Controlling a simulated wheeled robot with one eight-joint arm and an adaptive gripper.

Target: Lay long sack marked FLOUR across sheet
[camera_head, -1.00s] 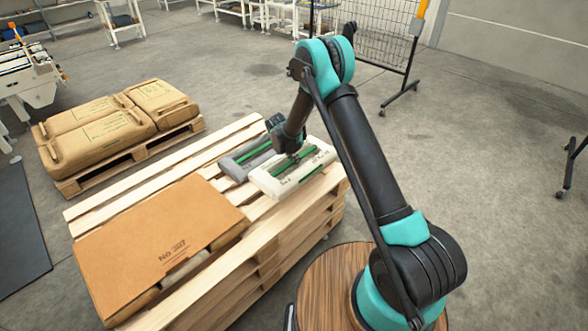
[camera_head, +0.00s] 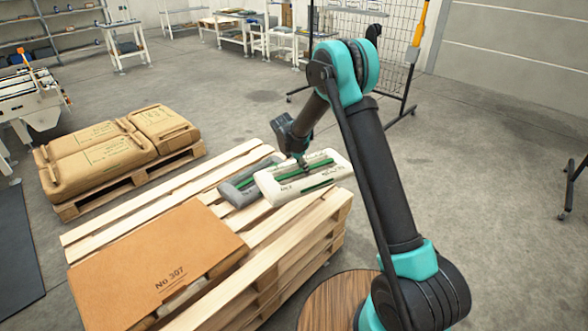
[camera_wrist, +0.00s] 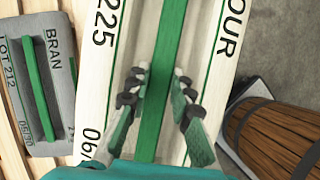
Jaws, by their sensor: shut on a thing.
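The long white sack (camera_head: 290,186) has a green handle strip along its top. In the wrist view its white top (camera_wrist: 128,40) shows the letters "OUR" and "225". My gripper (camera_wrist: 158,85) is shut on the green strip, one finger on each side; in the head view my gripper (camera_head: 301,163) is above the sack's middle. The sack looks slightly raised and tilted over the right far end of the pallet. The brown sheet (camera_head: 150,250), marked "No 307", lies flat on the near left part of the pallet, over a light-coloured sack partly hidden beneath it.
A grey sack marked BRAN (camera_wrist: 62,100) lies on the pallet close beside the white sack; it also shows in the head view (camera_head: 238,190). Bare pallet slats (camera_head: 150,192) lie around. A second pallet (camera_head: 130,178) with several brown sacks stands at the left.

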